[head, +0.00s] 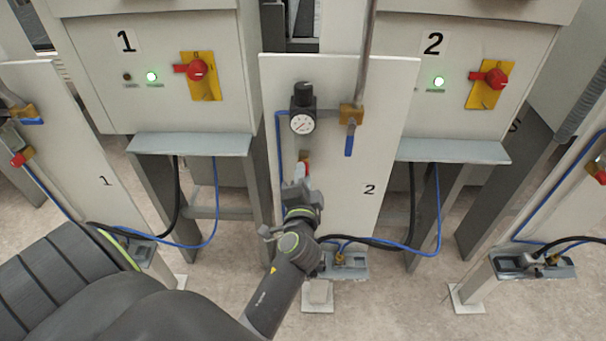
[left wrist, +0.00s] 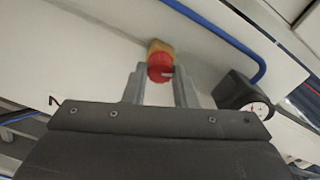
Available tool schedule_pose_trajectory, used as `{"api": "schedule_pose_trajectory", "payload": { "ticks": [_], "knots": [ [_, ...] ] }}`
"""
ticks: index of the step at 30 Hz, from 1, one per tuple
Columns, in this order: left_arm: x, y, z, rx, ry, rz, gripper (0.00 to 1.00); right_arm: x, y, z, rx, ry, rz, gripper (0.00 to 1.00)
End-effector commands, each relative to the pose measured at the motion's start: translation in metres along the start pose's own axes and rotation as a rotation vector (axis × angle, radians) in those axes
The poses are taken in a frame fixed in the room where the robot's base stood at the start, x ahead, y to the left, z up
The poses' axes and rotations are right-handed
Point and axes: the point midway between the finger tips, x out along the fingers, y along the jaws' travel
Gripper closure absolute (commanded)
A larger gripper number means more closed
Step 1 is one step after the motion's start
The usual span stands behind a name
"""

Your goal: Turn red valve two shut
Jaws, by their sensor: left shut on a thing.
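Panel 2 (head: 345,208) is a pale board with the number 2 on it. Its red valve (left wrist: 160,66) shows in the left wrist view, with a red handle in front of a brass body. In the head view only a little of the brass and red shows above my left gripper (head: 302,180), which hides the rest. My left gripper's two fingers stand on either side of the red handle and are shut on it. The handle's exact turn angle is hard to tell. My right gripper is not in view.
A pressure gauge (head: 302,122) with a black regulator and a blue-handled brass valve (head: 351,115) sit above on the same panel. A blue hose (head: 279,150) runs down its left side. Cabinets 1 and 2 with red rotary switches (head: 495,78) stand behind.

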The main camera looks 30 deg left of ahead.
Motion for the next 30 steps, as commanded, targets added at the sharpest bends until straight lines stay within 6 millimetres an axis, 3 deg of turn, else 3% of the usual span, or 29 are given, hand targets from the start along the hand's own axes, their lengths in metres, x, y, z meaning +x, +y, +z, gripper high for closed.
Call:
{"api": "schedule_pose_trajectory", "payload": {
  "ticks": [15,30],
  "knots": [
    [0.000,-0.001,-0.001,0.344,0.002,-0.003,0.98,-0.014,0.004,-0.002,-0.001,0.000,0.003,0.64],
    [0.000,0.000,0.000,0.413,0.002,-0.003,0.98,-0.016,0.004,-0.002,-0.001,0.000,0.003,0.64]
  ]
}}
